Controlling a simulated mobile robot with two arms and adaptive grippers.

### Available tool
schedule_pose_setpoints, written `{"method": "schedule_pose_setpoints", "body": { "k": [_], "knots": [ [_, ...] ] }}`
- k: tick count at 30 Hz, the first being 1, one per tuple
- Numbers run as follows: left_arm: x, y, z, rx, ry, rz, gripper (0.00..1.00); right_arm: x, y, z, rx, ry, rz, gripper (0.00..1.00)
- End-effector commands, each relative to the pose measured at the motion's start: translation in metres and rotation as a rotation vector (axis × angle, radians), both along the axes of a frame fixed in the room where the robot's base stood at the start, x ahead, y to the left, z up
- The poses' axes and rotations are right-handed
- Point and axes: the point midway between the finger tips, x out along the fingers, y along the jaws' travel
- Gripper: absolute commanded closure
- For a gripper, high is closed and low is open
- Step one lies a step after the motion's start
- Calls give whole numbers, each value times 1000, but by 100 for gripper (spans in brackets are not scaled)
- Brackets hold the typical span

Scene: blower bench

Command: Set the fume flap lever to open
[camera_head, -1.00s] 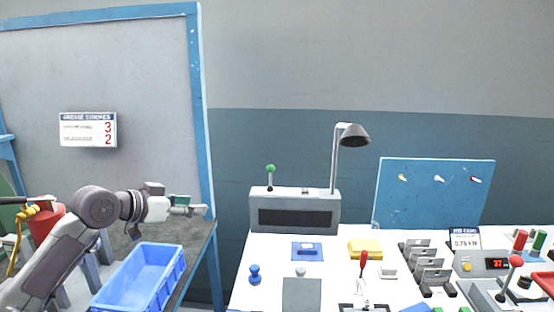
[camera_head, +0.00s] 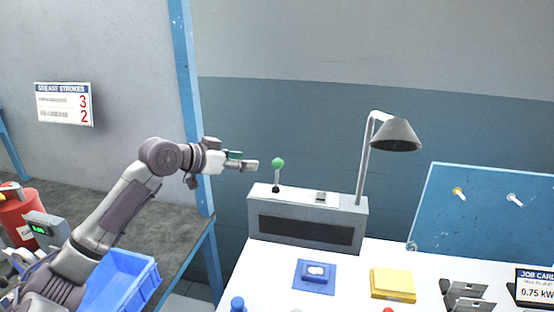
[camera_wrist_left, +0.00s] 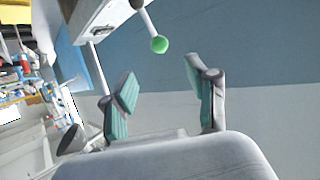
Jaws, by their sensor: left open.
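The fume flap lever (camera_head: 278,169) is a thin rod with a green ball knob, standing near upright on top of a grey box (camera_head: 308,217) with a dark front slot. My left gripper (camera_head: 252,164) is just left of the green knob in the head view, at about its height, and apart from it. In the left wrist view the open, teal-padded fingers of my left gripper (camera_wrist_left: 165,95) show nothing between them. The green knob (camera_wrist_left: 160,44) lies beyond the fingertips there, roughly in line with the gap. My right gripper is not in view.
A lamp (camera_head: 397,135) stands at the box's right end. A blue pad (camera_head: 327,285) and a yellow block (camera_head: 393,283) lie on the white bench in front. A blue crate (camera_head: 122,279) sits below my left arm.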

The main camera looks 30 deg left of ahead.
Motion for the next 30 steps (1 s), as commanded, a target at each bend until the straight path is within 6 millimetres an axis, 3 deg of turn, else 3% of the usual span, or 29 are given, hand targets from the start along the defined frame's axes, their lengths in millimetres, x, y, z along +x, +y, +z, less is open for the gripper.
{"method": "schedule_pose_setpoints", "body": {
  "k": [9, 15, 21, 30],
  "knots": [
    [59, -24, -23, -4, 0, -2, 42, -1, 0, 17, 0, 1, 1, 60],
    [87, -34, -36, -2, 1, -1, 42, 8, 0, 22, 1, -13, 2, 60],
    [99, -39, -43, 1, 0, -1, 42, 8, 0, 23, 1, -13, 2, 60],
    [100, -39, -44, 2, 0, -2, 44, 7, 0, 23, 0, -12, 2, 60]
  ]
}}
